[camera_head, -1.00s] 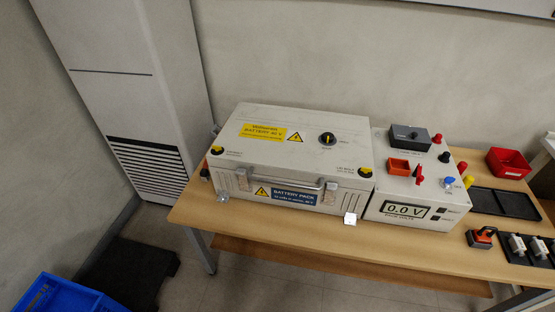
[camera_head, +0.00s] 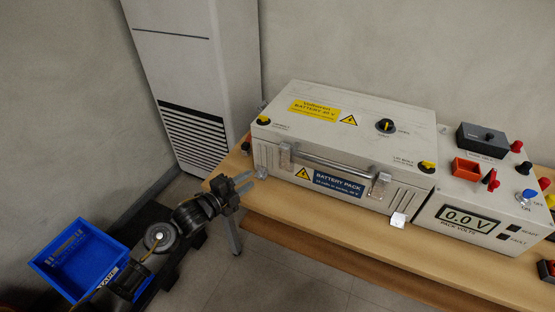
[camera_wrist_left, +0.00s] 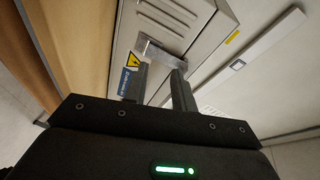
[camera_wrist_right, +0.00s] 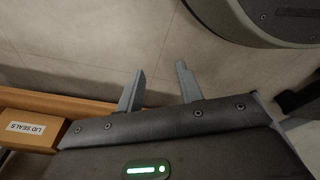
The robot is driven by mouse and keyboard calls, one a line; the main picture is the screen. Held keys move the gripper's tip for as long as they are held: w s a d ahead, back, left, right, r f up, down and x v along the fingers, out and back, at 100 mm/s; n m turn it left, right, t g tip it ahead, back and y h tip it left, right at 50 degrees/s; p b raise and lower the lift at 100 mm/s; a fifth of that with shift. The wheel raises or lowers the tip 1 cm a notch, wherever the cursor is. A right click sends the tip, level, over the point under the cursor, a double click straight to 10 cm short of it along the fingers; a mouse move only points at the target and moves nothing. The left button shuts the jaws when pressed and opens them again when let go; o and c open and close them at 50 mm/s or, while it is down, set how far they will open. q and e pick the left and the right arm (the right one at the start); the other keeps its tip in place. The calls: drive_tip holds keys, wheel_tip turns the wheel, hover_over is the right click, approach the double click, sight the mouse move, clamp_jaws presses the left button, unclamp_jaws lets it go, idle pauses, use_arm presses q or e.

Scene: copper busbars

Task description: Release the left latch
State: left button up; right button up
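The grey battery pack case (camera_head: 340,125) stands on the wooden table, lid down. Its left latch (camera_head: 285,156) is a silver clasp on the front face, by the left end of the handle (camera_head: 335,162). The right latch (camera_head: 379,186) is at the handle's other end. My left gripper (camera_head: 250,180) is open and empty, left of and a little below the left latch, apart from it. In the left wrist view, the open fingers (camera_wrist_left: 157,85) point at the case front, with silver hardware (camera_wrist_left: 160,50) beyond them. My right gripper (camera_wrist_right: 160,82) is open and empty over floor.
A grey meter box (camera_head: 470,215) reading 0.0 V stands right of the case. A blue crate (camera_head: 80,260) is on the floor at left. A LID SEALS box (camera_wrist_right: 28,130) shows in the right wrist view.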

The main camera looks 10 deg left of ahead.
use_arm(q)
wheel_tip(320, 180, up, 6)
drive_tip(key=d+m+h, duration=0.2)
drive_tip(key=m+h, duration=0.1)
drive_tip(key=m, duration=0.1)
hover_over(284, 159)
drive_tip(key=s+a, duration=0.2)
drive_tip(key=s, duration=0.1)
drive_tip(key=shift+s+d+r, duration=0.1)
drive_tip(key=shift+d, duration=0.15)
clamp_jaws()
drive_tip(key=shift+a, duration=0.1)
idle(0.7)
